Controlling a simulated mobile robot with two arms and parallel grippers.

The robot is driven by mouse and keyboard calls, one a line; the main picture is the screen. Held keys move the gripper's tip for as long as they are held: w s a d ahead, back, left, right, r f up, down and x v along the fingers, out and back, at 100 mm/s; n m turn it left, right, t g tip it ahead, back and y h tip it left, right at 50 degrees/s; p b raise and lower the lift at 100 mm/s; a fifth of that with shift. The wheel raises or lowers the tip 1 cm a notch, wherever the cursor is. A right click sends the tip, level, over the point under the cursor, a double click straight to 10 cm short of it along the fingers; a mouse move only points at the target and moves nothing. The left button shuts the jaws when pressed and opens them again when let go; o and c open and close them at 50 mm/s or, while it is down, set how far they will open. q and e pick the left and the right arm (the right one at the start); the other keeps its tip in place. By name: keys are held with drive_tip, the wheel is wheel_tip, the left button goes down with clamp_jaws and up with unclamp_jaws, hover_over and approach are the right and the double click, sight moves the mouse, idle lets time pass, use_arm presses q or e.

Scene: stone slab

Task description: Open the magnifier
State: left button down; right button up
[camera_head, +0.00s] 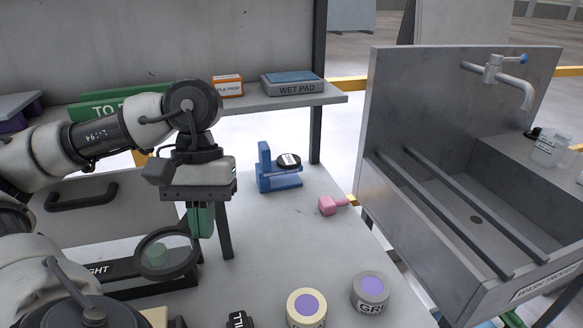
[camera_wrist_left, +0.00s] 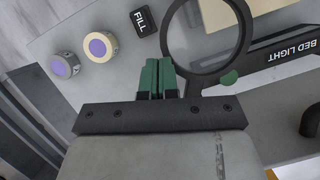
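The magnifier (camera_head: 139,264) is a dark round ring with a clear lens, low at the left of the slab in the head view. In the left wrist view its ring (camera_wrist_left: 248,28) is at the top centre, with a short dark neck beside my fingers. A green round knob (camera_wrist_left: 229,77) shows at the ring's lower edge. My left gripper (camera_head: 201,235) points down just right of the ring. Its green fingers (camera_wrist_left: 157,62) lie close together with only a thin line between them, and nothing shows between them. Whether a finger touches the neck is unclear. My right gripper is not in view.
A black bar marked BED LIGHT (camera_wrist_left: 268,57) lies beside the magnifier. Two round pots (camera_head: 306,308) (camera_head: 371,292) and a black FILL block (camera_wrist_left: 144,21) stand near the front. A blue stand (camera_head: 279,182) and pink piece (camera_head: 328,206) are farther back. A sink (camera_head: 470,185) is right.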

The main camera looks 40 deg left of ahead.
use_arm(q)
drive_tip(key=shift+s+d+f, duration=0.2)
drive_tip(key=shift+f, duration=0.1)
drive_tip(key=p+v, duration=0.8)
drive_tip(key=v, duration=0.3)
drive_tip(key=shift+a+r, duration=0.2)
drive_tip(key=shift+w, duration=0.15)
